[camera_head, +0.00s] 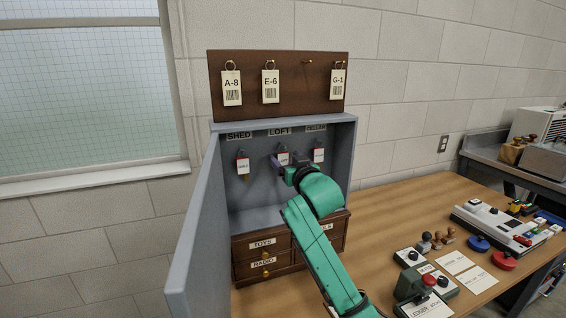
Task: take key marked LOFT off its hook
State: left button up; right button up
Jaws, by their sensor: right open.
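The LOFT key, with a white and red tag (282,157), hangs in the middle under the LOFT label (279,132) inside the open grey key cabinet (338,134). My right gripper (280,163), on a green arm, reaches into the cabinet and its tips are at the LOFT tag. The gripper is open. Whether the fingers touch the tag cannot be told. The wrist hides what lies below the tag. The SHED key tag (242,165) hangs to the left and the CELLAR key tag (319,154) to the right. My left gripper is not in view.
The cabinet door (200,225) stands open on the left. A brown board (285,92) with tags hangs above. Small drawers (262,255) sit below. Stamps (437,239), ink pads (478,243) and control boxes (410,258) stand on the wooden table (400,215) to the right.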

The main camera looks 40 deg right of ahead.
jog(key=shift+w+d+f, duration=0.1)
jog(key=shift+w+d, duration=0.1)
jog(key=shift+w, duration=0.4)
jog(key=shift+s, duration=0.15)
jog(key=c, duration=0.4)
grip_shut()
